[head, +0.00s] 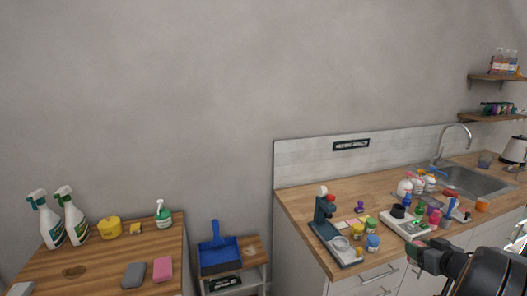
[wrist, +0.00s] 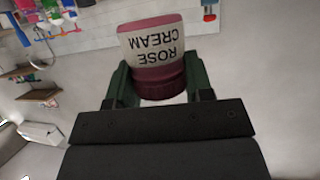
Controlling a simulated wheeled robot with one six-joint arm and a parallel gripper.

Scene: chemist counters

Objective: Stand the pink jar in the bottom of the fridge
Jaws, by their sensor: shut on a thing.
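The pink jar (wrist: 152,42) has a white label reading "ROSE CREAM", upside down in the wrist view. My gripper (wrist: 158,84) is shut on its dark pink end, with a green finger on each side. In the head view my gripper (head: 424,252) is at the lower right, in front of the wooden counter, with a bit of pink at its tip. The jar is mostly hidden there. The fridge is not in either view.
The wooden counter (head: 300,205) holds a microscope (head: 326,213), a white scale (head: 403,224), several small jars, bottles and a sink (head: 478,182). At left, a wooden table (head: 100,262) holds spray bottles and sponges. A low stand with a blue dustpan (head: 219,256) is between them.

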